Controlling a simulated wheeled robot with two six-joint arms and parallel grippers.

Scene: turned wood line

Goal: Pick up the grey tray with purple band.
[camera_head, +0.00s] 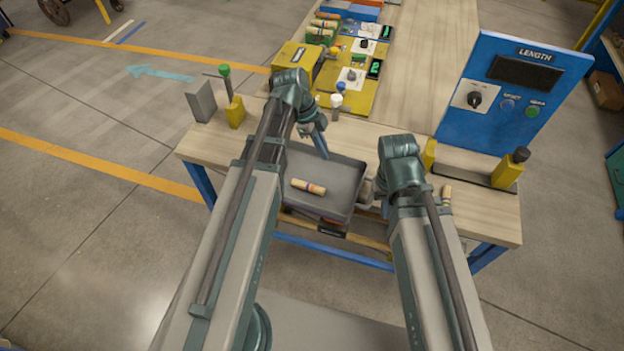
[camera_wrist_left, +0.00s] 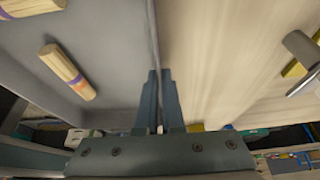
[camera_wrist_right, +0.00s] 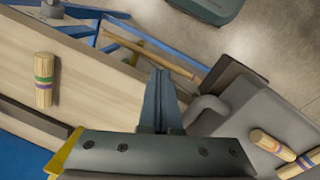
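The grey tray (camera_head: 342,204) sits at the table's front edge with banded wooden dowels (camera_head: 308,187) lying in it. No purple band on the tray itself can be made out. My left gripper (camera_head: 325,154) is over the tray's far side. In the left wrist view its fingers (camera_wrist_left: 160,74) are close together in line with the tray wall (camera_wrist_left: 152,35); I see no clear grip on it. My right gripper's fingers (camera_wrist_right: 160,74) look shut and empty, beside the tray's grey handle (camera_wrist_right: 205,108). In the head view the right fingers are hidden by my arm.
The wooden table (camera_head: 400,140) holds a blue LENGTH panel (camera_head: 512,90) at right and yellow fixtures (camera_head: 345,85) at the back. A banded dowel (camera_wrist_right: 43,80) lies on the wood to the right of the tray.

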